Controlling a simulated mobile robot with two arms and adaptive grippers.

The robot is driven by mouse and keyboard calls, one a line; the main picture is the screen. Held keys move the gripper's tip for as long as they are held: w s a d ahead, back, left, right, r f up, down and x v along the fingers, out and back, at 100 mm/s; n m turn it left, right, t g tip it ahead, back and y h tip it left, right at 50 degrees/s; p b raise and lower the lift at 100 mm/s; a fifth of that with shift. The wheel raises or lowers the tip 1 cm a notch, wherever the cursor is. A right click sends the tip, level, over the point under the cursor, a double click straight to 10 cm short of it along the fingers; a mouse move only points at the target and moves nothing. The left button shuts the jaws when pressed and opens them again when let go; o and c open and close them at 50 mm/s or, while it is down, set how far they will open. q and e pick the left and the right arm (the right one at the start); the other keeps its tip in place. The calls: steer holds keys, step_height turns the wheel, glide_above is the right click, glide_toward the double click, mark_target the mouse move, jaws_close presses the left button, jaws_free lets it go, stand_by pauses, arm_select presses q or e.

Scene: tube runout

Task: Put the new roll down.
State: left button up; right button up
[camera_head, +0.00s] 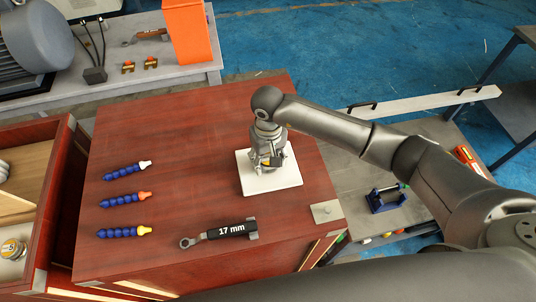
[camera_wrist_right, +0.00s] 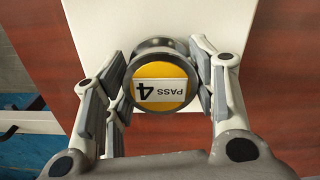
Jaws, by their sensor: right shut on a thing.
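My right gripper (camera_head: 268,163) is over a white square pad (camera_head: 284,182) on the red-brown cabinet top. In the wrist view the right gripper (camera_wrist_right: 160,84) is shut on the roll (camera_wrist_right: 161,86), with finger pads on both sides of it. The roll has a grey rim and a yellow end face with a white label reading "PASS 4". This end faces the wrist camera. The white pad (camera_wrist_right: 158,24) lies behind the roll; I cannot tell whether the roll touches it. In the head view the gripper mostly hides the roll. My left gripper is not in view.
A 17 mm wrench (camera_head: 222,231) and blue segmented hoses (camera_head: 125,199) lie on the cabinet top. A small metal plate (camera_head: 326,211) is at its right corner. An open drawer at left holds a round, yellow-labelled item (camera_head: 12,248). An orange box (camera_head: 188,32) stands behind.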

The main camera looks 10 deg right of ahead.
steer(key=shift+f, duration=0.15)
steer(key=shift+f+b, duration=0.1)
steer(key=shift+b, duration=0.25)
steer(key=o, duration=1.4)
